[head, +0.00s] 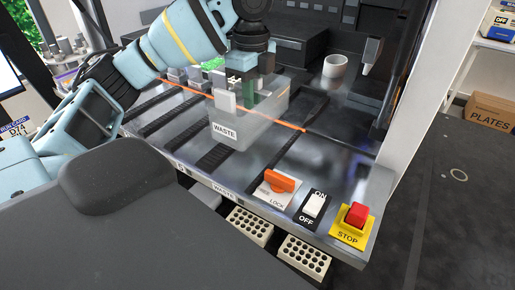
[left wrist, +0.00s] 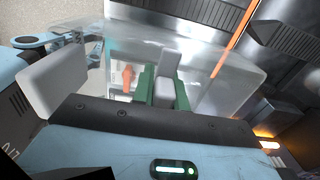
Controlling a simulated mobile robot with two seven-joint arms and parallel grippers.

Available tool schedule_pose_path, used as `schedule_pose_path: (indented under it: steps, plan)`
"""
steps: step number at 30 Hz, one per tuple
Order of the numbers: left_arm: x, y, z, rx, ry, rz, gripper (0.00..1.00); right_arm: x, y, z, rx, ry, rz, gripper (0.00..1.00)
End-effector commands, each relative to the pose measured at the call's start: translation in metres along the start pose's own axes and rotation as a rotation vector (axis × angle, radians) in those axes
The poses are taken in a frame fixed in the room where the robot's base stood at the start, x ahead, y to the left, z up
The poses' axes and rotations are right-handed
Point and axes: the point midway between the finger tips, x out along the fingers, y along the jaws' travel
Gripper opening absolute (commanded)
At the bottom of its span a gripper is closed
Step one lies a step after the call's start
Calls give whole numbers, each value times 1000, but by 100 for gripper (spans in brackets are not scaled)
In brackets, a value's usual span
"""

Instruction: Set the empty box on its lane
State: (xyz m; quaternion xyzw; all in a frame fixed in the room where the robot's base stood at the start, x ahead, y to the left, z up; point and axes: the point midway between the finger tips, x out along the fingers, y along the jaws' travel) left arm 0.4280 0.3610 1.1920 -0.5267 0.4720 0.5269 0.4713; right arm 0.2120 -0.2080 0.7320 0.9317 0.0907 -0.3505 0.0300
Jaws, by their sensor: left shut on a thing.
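The translucent box (head: 237,133) has a WASTE label on its front and hangs from my left gripper (head: 238,97) over the ribbed dark lanes of the deck. The gripper is shut on the box wall. The box looks empty apart from the finger seen through it; its base may or may not touch the deck. A WASTE lane label (head: 223,191) is on the deck's front edge, below the box. In the left wrist view the clear box (left wrist: 215,60) fills the upper middle, with the grey finger pad against it. My right gripper is not in view.
An orange lock lever (head: 281,181), an ON/OFF switch (head: 313,205) and a red STOP button (head: 356,215) line the deck's front right. A white cup (head: 335,66) stands at the back. An orange line crosses the deck. Small racks (head: 190,73) stand behind the box.

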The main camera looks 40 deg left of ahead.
Motion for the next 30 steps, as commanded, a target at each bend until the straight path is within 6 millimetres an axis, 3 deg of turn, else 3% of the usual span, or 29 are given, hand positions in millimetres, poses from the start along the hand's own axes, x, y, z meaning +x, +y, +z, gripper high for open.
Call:
schedule_pose_path:
  steps: [8, 12, 23, 30]
  plan:
    - [27, 1, 0, 0, 1, 4, 0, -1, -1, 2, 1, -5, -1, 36]
    - [52, 1, 0, -1, 0, 3, 0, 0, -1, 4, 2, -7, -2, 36]
    - [65, 0, 0, -1, 0, -2, 0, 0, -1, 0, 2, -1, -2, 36]
    - [93, 0, 0, -1, -1, -2, 0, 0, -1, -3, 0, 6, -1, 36]
